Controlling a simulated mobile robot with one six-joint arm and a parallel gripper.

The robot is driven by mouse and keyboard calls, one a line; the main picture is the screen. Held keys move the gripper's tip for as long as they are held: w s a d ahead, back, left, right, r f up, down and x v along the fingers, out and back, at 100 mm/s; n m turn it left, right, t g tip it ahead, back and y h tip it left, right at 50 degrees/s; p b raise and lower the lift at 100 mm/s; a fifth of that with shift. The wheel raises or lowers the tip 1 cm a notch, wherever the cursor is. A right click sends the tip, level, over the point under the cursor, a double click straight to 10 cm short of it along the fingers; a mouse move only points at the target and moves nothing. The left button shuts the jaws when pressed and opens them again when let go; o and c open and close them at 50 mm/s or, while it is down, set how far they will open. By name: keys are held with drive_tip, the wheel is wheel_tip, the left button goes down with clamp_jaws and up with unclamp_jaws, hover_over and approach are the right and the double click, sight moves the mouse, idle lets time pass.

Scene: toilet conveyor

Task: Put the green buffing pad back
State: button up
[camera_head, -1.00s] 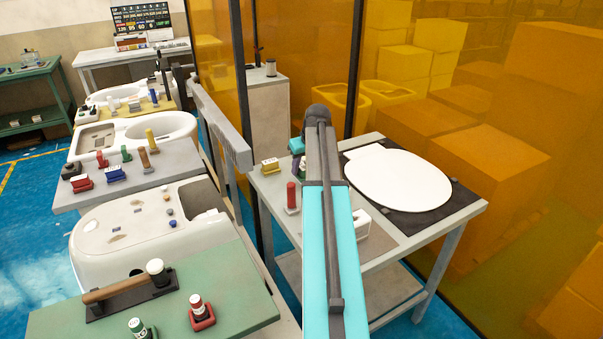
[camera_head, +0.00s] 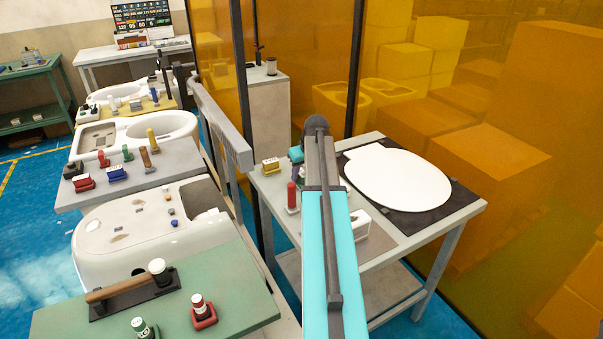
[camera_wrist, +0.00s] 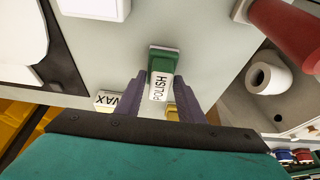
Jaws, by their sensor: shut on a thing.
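The green buffing pad (camera_wrist: 163,61) is a green block with a pale base and a white label reading POLISH. In the wrist view it sits between the purple fingers of my gripper (camera_wrist: 161,84), which is shut on it. It is over the grey side table (camera_wrist: 215,40); whether its base touches the top I cannot tell. In the head view my gripper (camera_head: 297,170) is at the table's left part, near the red bottle, mostly behind my own arm. The pad is hidden there.
The table holds a red bottle (camera_head: 292,197), a yellow block (camera_head: 270,164), a white block (camera_head: 360,223), and a white toilet lid (camera_head: 400,182) on a black mat (camera_head: 443,202). A block labelled WAX (camera_wrist: 108,101) lies close left of my gripper. A grey rail (camera_head: 222,130) borders the toilet line.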

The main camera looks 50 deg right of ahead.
drive_tip(key=shift+f, duration=0.15)
drive_tip(key=o, duration=1)
drive_tip(key=b+v, duration=0.2)
drive_tip(key=v, duration=1)
idle(0.9)
